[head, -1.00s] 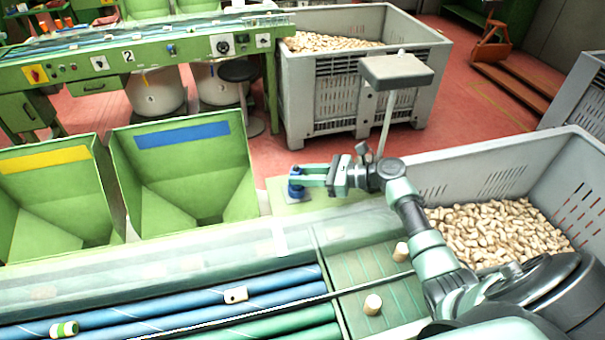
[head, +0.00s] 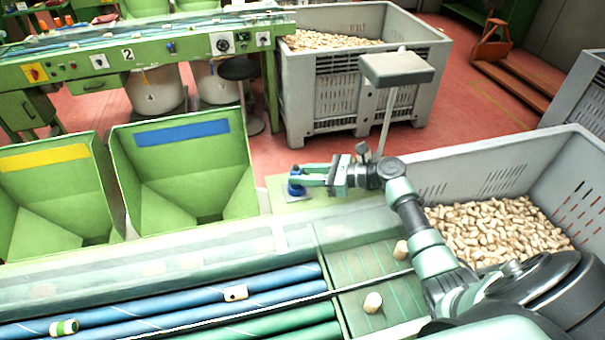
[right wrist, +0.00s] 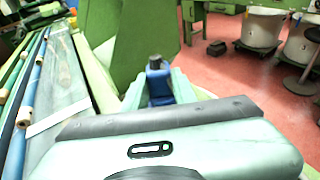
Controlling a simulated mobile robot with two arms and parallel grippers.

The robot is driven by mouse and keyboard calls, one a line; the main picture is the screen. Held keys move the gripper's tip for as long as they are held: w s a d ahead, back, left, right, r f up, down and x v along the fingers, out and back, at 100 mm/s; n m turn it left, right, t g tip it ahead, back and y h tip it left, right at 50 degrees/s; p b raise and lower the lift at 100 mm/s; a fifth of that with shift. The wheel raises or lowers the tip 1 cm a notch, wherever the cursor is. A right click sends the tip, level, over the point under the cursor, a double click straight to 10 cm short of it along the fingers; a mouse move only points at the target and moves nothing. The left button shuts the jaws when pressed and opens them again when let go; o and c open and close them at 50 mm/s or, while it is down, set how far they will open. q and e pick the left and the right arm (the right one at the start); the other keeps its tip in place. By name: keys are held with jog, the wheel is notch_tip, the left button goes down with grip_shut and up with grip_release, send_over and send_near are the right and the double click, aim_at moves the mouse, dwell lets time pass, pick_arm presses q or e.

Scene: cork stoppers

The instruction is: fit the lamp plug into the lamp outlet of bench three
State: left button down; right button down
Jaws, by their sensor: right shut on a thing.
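A blue plug (head: 295,184), which I take for the lamp plug, is between the fingers of my right gripper (head: 302,180). It also shows in the right wrist view (right wrist: 158,86), upright between the two pale green fingers. The gripper is shut on it. The plug is over or on a flat green panel (head: 290,206) at the far edge of the bench. I cannot tell whether it touches the panel. No lamp outlet can be made out; the plug and fingers cover part of the panel. My left gripper is not in view.
Green hoppers (head: 184,185) stand left of the plug. A grey crate of corks (head: 430,180) is at right and another (head: 300,90) behind. Blue rollers (head: 180,305) run along the front. A grey box on a post (head: 396,68) rises behind my right arm.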

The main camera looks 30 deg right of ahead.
jog(key=shift+f+b, duration=0.35)
jog(key=shift+f, duration=0.2)
jog(key=c, duration=1.1)
grip_release()
jog(key=shift+o, duration=0.2)
jog(key=shift+s+d, duration=0.35)
jog(key=shift+d, duration=0.05)
jog(key=b+v, duration=0.1)
jog(key=v, duration=0.5)
jog(key=shift+s+d+r, duration=0.1)
jog(key=shift+s+r, duration=0.05)
jog(key=shift+s+d+r, duration=0.1)
jog(key=shift+d+r, duration=0.05)
